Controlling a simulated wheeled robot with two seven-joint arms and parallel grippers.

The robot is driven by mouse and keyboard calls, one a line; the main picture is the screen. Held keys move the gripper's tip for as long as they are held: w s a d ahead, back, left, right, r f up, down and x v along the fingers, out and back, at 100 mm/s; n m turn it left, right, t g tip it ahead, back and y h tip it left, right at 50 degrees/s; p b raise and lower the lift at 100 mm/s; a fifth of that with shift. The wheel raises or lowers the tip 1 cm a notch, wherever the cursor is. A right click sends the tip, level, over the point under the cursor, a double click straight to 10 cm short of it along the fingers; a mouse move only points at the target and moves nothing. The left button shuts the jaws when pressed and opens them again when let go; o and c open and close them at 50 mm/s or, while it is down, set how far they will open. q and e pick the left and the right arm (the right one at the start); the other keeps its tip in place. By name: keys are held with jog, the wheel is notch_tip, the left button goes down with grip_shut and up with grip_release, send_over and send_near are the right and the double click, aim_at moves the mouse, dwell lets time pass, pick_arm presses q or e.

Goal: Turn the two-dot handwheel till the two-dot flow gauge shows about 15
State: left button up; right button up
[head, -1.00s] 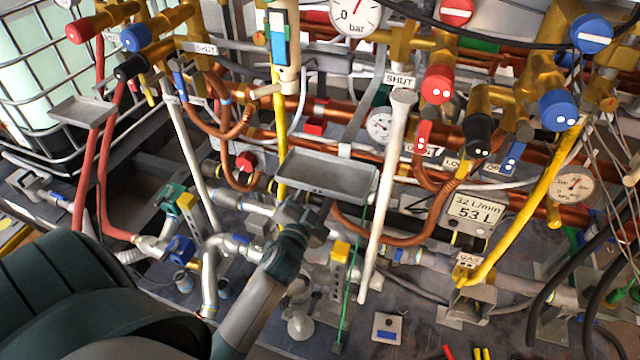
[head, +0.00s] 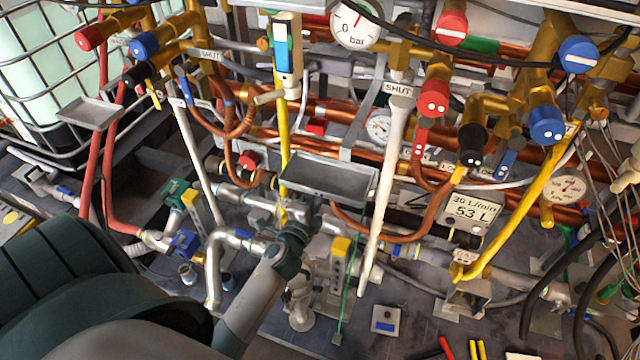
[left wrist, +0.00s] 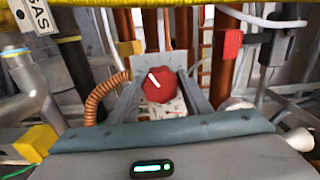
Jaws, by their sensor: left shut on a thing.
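A red handwheel (left wrist: 158,86) with a white line mark sits between the two fingers of my left gripper (left wrist: 160,92) in the left wrist view. The fingers are shut on its sides. Its dots are not visible there. In the head view my left gripper (head: 303,212) reaches in from the lower left, below the grey tray, and hides this wheel. The flow gauge (head: 470,208) is a grey digital box right of the gripper, under the two-dot heater's knobs; it reads about 30 L/min and 53 L. My right gripper is not in view.
A grey tray (head: 328,178) hangs just above my left gripper. A white lever marked SHUT (head: 378,190) and a yellow pipe (head: 520,225) stand to the right. Another red handwheel (head: 248,160) is at the left. Silver pipes (head: 215,245) crowd the floor.

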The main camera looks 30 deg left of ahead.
pick_arm(q)
jog(key=shift+m, duration=0.5)
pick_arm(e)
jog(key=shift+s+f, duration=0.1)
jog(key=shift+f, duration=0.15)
pick_arm(q)
jog(key=o, duration=1.1)
jog(key=shift+c, duration=0.2)
jog(key=shift+s, duration=0.1)
jog(key=b+v, duration=0.2)
jog(key=v, duration=1.5)
jog(key=shift+b, duration=0.35)
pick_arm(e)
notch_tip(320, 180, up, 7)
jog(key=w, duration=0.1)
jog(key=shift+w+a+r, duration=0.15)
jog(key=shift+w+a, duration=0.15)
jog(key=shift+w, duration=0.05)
pick_arm(q)
jog(key=shift+f, duration=0.15)
